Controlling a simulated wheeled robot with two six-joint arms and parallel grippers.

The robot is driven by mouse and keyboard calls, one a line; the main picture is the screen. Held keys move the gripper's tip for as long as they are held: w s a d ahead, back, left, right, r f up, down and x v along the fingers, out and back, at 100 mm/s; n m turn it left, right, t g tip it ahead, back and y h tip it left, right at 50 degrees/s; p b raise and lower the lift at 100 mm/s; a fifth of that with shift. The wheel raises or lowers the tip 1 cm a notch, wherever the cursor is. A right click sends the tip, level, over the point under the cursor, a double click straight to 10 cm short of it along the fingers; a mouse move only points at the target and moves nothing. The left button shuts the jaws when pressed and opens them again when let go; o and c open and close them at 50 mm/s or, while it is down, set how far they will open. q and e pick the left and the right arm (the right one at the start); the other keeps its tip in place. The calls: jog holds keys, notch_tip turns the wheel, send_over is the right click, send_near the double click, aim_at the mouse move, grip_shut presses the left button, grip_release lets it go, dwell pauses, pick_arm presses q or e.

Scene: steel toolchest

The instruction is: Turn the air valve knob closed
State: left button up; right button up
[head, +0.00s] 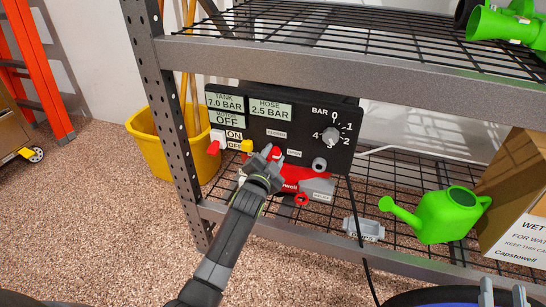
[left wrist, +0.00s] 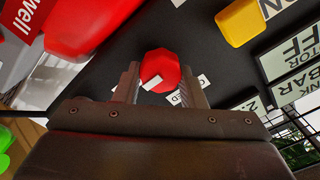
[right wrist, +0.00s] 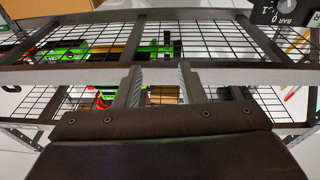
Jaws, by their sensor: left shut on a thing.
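The red air valve knob (left wrist: 160,66) sits on the black control panel (head: 320,108), between my left gripper's fingers in the left wrist view. My left gripper (left wrist: 161,84) is shut on it. The knob (head: 275,152) shows only partly in the head view, behind my left gripper (head: 268,158). A white mark shows on its face in the left wrist view. A label reading CLOSED (head: 276,133) is above the knob and a label reading OPEN (head: 293,153) is to its right. My right gripper (right wrist: 160,82) is open and empty, at the bottom right of the head view (head: 503,294).
A green watering can (head: 447,215) and a cardboard box (head: 518,200) stand right. A shelf beam (head: 350,64) crosses above.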

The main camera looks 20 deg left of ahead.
pick_arm(q)
jog(key=shift+n, duration=0.4)
jog(key=n, duration=0.2)
jog(key=shift+n, duration=0.4)
jog(key=n, duration=0.2)
jog(key=shift+a+n, duration=0.15)
jog(key=shift+n, duration=1.15)
jog(key=n, duration=0.3)
jog(key=shift+a+n+b, duration=0.1)
jog(key=shift+n+b, duration=0.2)
jog(key=shift+b, duration=0.1)
jog(key=n, duration=0.3)
jog(key=shift+a+n+b, duration=0.1)
jog(key=shift+n+b, duration=0.25)
jog(key=shift+n, duration=1.25)
pick_arm(e)
jog(key=s+a+r+n+t+y, duration=0.1)
jog(key=s+r+n+t, duration=0.1)
jog(key=r+t, duration=0.4)
jog(key=shift+s+a+r+y, duration=0.4)
jog(key=shift+s+r, duration=0.15)
jog(key=shift+r, duration=0.85)
jog(key=shift+n, duration=0.3)
